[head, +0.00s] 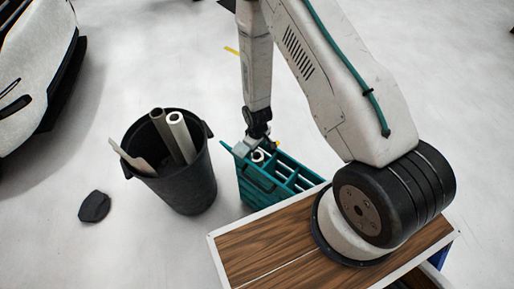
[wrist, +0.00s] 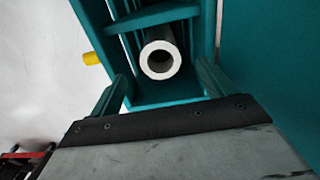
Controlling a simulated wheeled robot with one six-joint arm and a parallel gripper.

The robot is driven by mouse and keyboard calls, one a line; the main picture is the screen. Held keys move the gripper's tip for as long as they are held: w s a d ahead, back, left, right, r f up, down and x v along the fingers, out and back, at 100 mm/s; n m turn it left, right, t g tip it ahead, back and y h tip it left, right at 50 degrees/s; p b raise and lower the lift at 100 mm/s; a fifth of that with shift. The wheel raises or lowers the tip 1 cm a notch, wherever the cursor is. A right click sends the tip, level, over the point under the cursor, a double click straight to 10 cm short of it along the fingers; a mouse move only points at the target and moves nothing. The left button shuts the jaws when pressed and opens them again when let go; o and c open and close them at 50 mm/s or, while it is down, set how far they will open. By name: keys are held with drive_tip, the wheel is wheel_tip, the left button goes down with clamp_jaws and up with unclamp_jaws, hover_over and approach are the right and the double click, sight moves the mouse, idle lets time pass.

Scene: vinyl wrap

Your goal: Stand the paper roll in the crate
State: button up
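The teal crate (head: 262,190) stands on the floor beside the wooden-topped surface, and has several compartments. A white-ended paper roll (head: 258,156) is in its near-left part, just below my gripper (head: 249,147). In the wrist view the roll (wrist: 176,61) shows its round open end, with its dark body running down between the teal walls of the crate (wrist: 270,60). It appears to be upright in one compartment. My gripper's grey body and dark edge fill the lower wrist view.
A black bin (head: 188,190) left of the crate holds a light roll (head: 181,136), a brown roll (head: 164,131) and a flat piece. A dark lump (head: 94,206) lies on the floor. A white car (head: 35,60) is at far left. The floor around is mostly clear.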

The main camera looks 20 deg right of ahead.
drive_tip(key=shift+r, duration=0.1)
wheel_tip(320, 180, up, 8)
idle(0.4)
drive_tip(key=s+d+r+m, duration=0.1)
drive_tip(key=s+r, duration=0.1)
drive_tip(key=r, duration=1.3)
drive_tip(key=s+d+r+m, duration=0.1)
drive_tip(key=s+r+m, duration=0.1)
drive_tip(key=r, duration=1.3)
drive_tip(key=s+d+r+m+t, duration=0.1)
drive_tip(key=s+r+m, duration=0.1)
drive_tip(key=s+r, duration=1.3)
drive_tip(key=s, duration=0.5)
drive_tip(key=shift+r+m, duration=0.3)
drive_tip(key=shift+r, duration=0.1)
